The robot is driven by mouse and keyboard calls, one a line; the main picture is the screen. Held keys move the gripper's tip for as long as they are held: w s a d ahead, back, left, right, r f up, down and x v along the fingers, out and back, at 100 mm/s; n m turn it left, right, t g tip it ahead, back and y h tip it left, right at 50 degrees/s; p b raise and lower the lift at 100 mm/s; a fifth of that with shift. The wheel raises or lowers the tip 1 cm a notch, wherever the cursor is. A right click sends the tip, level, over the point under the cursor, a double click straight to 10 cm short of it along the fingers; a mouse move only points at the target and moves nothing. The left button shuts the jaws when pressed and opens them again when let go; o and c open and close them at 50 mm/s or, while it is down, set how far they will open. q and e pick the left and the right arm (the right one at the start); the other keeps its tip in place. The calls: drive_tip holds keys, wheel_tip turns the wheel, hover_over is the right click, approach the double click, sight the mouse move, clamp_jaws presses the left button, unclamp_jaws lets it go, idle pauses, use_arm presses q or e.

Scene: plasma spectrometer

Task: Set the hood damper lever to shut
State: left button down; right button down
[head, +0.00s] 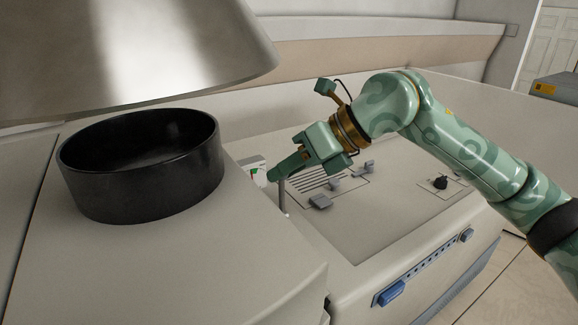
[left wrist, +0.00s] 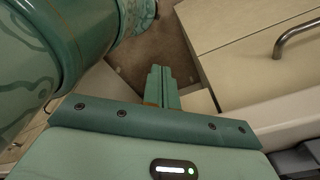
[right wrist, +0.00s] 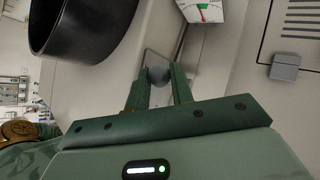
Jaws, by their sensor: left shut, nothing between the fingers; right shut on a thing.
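The damper lever shows as a thin upright rod (head: 283,198) on the pale instrument casing, with its round grey knob (right wrist: 158,75) in the right wrist view. My right gripper (head: 274,175) comes in from the right and is shut on the knob, one finger on each side. In the head view the gripper hides the knob. A small dial plate (right wrist: 204,9) with green and red marks stands beside the lever; part of it shows in the head view (head: 254,171). My left gripper (left wrist: 162,82) is shut and empty, low beside the casing, and outside the head view.
A black round collar (head: 140,180) stands left of the lever, under a large metal hood (head: 130,50). A panel with grey blocks (head: 320,202) and a black knob (head: 440,182) lies to the right. A blue handle (head: 390,293) is on the front face.

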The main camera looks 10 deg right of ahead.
drive_tip(key=c, duration=1.2)
unclamp_jaws()
drive_tip(key=shift+w, duration=0.1)
drive_tip(key=b+v, duration=0.4)
drive_tip(key=v, duration=1.2)
drive_tip(key=shift+r, duration=0.2)
drive_tip(key=shift+f, duration=0.1)
